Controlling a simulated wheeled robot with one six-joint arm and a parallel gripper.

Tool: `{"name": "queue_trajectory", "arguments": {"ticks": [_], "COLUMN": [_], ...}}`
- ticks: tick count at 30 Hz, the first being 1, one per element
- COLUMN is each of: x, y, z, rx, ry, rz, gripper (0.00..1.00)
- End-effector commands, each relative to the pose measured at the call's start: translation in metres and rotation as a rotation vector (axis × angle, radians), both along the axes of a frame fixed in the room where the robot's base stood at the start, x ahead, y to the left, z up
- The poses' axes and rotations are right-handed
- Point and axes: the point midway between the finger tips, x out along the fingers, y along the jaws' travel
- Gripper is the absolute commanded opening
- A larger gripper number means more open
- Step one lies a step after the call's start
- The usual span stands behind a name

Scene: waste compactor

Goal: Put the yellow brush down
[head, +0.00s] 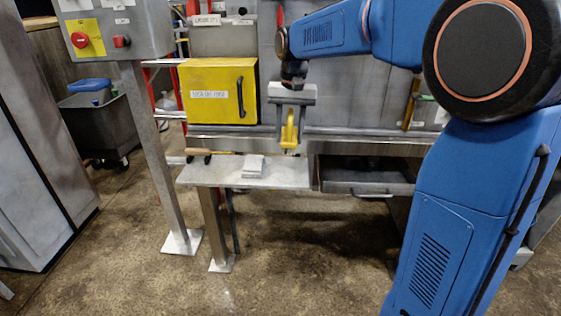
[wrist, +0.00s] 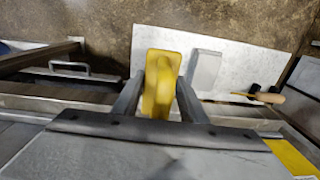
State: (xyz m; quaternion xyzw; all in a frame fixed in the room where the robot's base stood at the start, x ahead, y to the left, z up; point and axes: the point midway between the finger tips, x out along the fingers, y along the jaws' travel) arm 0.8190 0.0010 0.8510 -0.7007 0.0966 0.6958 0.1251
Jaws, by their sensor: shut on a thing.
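The yellow brush (head: 289,129) is held upright in my gripper (head: 291,122), above the back right part of a small metal shelf table (head: 290,174). My gripper is shut on it, and the brush also shows between the fingers in the wrist view (wrist: 161,84). I cannot tell exactly how far the brush's lower end is from the table top.
A grey block (head: 253,166) lies mid-table. A wooden-handled tool (head: 215,153) lies at its back left edge. A drawer (head: 368,188) stands open right of the table. A yellow box door (head: 219,91) is behind. The table's front right part is bare.

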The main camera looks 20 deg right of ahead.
Motion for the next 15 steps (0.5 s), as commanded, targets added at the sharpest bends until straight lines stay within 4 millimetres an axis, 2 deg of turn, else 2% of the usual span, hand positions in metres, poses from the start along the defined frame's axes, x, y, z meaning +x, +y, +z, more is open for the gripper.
{"name": "queue_trajectory", "arguments": {"ticks": [6, 15], "x": [-0.001, 0.0], "y": [0.0, 0.0], "z": [-0.037, -0.06], "rx": [0.0, 0.0], "ry": [0.002, 0.002], "rz": [0.0, 0.0], "gripper": [0.03, 0.03]}}
